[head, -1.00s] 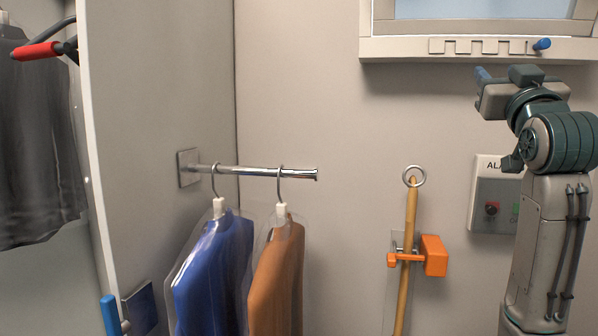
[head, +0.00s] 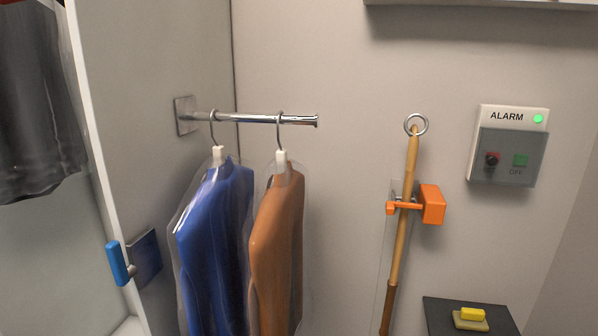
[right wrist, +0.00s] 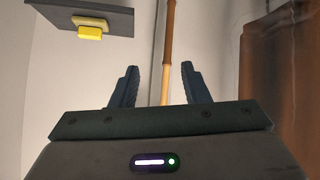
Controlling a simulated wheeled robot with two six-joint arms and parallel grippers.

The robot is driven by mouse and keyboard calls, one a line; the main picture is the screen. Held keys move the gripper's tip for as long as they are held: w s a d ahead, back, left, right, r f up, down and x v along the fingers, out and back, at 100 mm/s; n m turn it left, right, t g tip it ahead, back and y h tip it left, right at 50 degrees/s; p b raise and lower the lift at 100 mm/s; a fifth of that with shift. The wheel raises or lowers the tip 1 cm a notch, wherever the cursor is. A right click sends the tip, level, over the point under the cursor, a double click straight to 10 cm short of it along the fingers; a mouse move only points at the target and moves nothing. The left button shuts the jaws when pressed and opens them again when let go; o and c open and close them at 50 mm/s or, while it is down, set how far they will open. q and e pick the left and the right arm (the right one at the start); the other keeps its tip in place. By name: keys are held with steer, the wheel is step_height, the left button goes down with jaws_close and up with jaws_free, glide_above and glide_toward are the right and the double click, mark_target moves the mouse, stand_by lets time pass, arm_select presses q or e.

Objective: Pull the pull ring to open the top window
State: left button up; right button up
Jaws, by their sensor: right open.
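A metal ring (head: 416,124) tops a wooden pole (head: 402,230), which stands slightly tilted against the back wall, in an orange clip (head: 431,204). Only the lower edge of the window frame (head: 480,4) shows at the top right of the head view; the pane is out of sight. My right gripper (right wrist: 158,85) is open in the right wrist view. The pole (right wrist: 168,45) appears between its fingers, seemingly beyond them; I cannot tell the distance. Neither gripper shows in the head view now.
A blue garment (head: 215,240) and a brown garment (head: 277,240) hang from a chrome rail (head: 255,118), left of the pole. An alarm box (head: 508,145) with a green light is on the right wall area. A dark shelf (head: 440,312) holds a yellow item (head: 472,315).

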steer(key=s+a+f+g, duration=0.1)
steer(key=s+f+g, duration=0.1)
steer(key=s+f, duration=0.45)
steer(key=s+f+g, duration=0.2)
steer(key=s+f, duration=0.1)
steer(key=s, duration=0.6)
steer(key=s+a+f+g, duration=0.15)
steer(key=s+f, duration=0.25)
steer(key=s, duration=0.4)
steer(key=s+d+f+g+b, duration=0.1)
steer(key=d+f+b, duration=0.1)
steer(key=f, duration=1.6)
steer(key=s+d+f+g+b, duration=0.1)
steer(key=d+f+g, duration=0.1)
steer(key=f, duration=1.6)
steer(key=s+f+b, duration=0.2)
steer(key=s+f, duration=1.5)
steer(key=f, duration=0.2)
steer(key=shift+s+d, duration=0.4)
steer(key=shift+d, duration=0.05)
